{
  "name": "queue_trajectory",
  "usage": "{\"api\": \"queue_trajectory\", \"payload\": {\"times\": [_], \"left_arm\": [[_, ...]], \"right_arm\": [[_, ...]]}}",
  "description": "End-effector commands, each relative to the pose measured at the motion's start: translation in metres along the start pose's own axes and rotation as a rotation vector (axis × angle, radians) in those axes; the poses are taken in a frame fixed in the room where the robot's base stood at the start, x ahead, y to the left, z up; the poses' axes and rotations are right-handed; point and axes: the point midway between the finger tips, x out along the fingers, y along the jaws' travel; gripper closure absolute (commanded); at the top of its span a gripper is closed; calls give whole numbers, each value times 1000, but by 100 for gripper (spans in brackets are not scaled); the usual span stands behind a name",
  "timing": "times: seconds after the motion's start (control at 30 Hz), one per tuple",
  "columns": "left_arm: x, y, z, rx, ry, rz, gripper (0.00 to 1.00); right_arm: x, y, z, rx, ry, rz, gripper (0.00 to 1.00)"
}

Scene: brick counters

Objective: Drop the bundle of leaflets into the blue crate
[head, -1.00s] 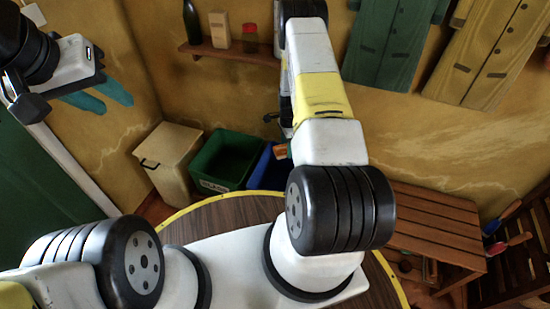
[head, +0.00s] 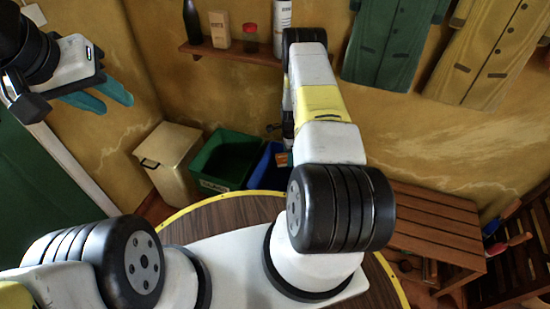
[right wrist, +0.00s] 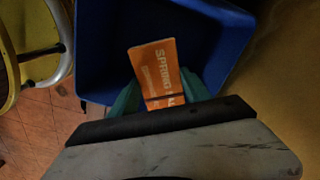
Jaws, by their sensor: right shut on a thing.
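The bundle of leaflets (right wrist: 155,70) is orange with pale lettering and a dark band. My right gripper (right wrist: 160,95), with teal fingers, is shut on it. In the wrist view the bundle lies over the open inside of the blue crate (right wrist: 92,55). In the head view a small orange part of the bundle (head: 283,159) shows beside my right arm, and the blue crate (head: 262,168) is partly hidden behind that arm. My right gripper's fingers are hidden there. My left gripper (head: 100,97) is open and empty at the upper left, far from the crate.
A green crate (head: 226,158) stands left of the blue one, with a cream bin (head: 168,155) beyond it. A wall shelf (head: 230,52) holds bottles and a carton. A wooden bench (head: 435,225) stands right. A yellow-rimmed round table (head: 225,212) is in front.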

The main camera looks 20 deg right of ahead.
Motion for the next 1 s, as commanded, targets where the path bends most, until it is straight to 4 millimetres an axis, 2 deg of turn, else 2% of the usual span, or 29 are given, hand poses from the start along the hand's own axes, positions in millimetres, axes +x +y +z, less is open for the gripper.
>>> {"api": "queue_trajectory", "payload": {"times": [0.07,0.1,0.2,0.23,0.6,1.0], "left_arm": [[0,0,0,0,0,0,64],[0,0,0,0,0,0,64],[0,0,0,0,0,0,64],[0,0,0,0,0,0,64],[0,0,0,0,0,0,64],[0,0,0,0,0,0,64]], "right_arm": [[0,0,0,0,0,0,84],[0,0,0,0,0,0,43],[0,0,0,-1,0,0,23],[0,0,0,-1,0,0,19],[-6,0,0,-2,0,-1,19],[-67,0,0,-1,0,-1,19]]}}
